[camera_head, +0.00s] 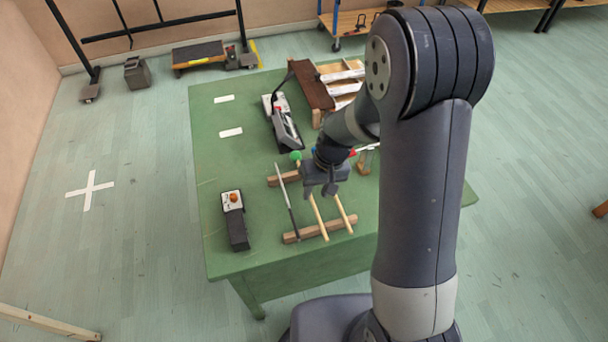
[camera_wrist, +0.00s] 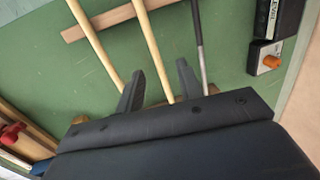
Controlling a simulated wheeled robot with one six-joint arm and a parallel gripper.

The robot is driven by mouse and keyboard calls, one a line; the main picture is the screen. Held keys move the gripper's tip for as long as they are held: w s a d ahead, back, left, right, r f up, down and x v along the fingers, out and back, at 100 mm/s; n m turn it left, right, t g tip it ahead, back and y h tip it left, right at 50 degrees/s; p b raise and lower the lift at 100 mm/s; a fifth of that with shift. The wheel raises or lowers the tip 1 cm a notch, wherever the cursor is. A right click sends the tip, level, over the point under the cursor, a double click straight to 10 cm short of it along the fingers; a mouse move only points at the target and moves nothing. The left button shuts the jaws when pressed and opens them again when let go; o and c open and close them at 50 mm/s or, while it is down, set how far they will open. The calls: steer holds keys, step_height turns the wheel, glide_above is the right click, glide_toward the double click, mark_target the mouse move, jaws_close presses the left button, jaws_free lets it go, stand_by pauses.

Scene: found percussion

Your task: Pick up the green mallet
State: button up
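The green mallet has a round green head (camera_head: 295,156) at the far side of the rack and a pale wooden handle (camera_head: 319,220) running toward the near table edge. In the wrist view its handle (camera_wrist: 150,40) passes between my two fingers, while its head is hidden. My gripper (camera_head: 319,190) is low over the handles. The wrist view shows the gripper (camera_wrist: 160,67) open, with a gap on each side of the handle; I cannot tell how far the fingertips reach down beside it.
A second pale handle (camera_wrist: 95,42) lies on one side and a thin grey rod (camera_wrist: 199,45) close on the other. Wooden rails (camera_head: 318,231) support them on the green table (camera_head: 220,180). A black box with an orange knob (camera_head: 236,220) stands left; a grey-black device (camera_head: 282,122) is behind.

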mark_target(314, 204)
steer(key=shift+s+a+f+p, duration=0.1)
steer(key=shift+s+f+p, duration=0.1)
steer(key=shift+f, duration=1)
steer(key=shift+s+a+f+p, duration=0.1)
steer(key=shift+f+p, duration=0.05)
steer(key=shift+f, duration=1)
jaws_close()
